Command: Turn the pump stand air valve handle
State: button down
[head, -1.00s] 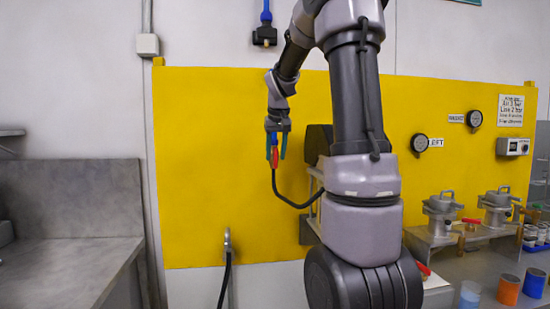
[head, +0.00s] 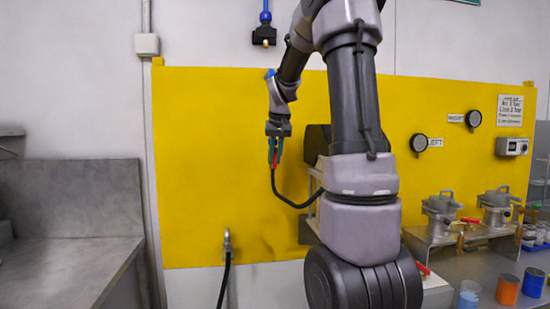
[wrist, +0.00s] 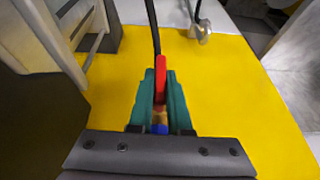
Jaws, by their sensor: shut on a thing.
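My gripper (head: 275,162) points down in front of the yellow panel. Its teal fingers are shut on a red handle (wrist: 161,82), the narrow red piece at the end of a black hose (head: 285,200). In the wrist view the handle lies lengthwise between the fingers. A brass part (wrist: 160,119) and a blue part (wrist: 160,129) show between the fingers near the palm. The hose runs from the red piece towards the stand behind my arm. The fingers hide the sides of the held piece, and my arm hides much of the stand.
The yellow panel (head: 200,180) is behind my gripper. A hose fitting (head: 228,240) with a black hose is below left. Metal pots (head: 440,208), a red lever (head: 470,220) and coloured cups (head: 507,290) stand at right. A grey bench (head: 70,210) is at left.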

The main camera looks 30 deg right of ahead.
jog(key=shift+d+m+t+y, duration=0.2)
jog(key=shift+m+t+y, duration=0.1)
jog(key=shift+y, duration=0.8)
jog(key=shift+m+t+y, duration=0.5)
jog(key=shift+t+y, duration=0.2)
jog(key=shift+y, duration=1.2)
jog(key=c, duration=0.9)
grip_release()
jog(key=shift+s, duration=0.1)
jog(key=shift+o, duration=0.2)
jog(key=v, duration=1)
jog(key=shift+s+d, duration=0.2)
jog(key=shift+d, duration=0.15)
jog(key=shift+r, duration=0.15)
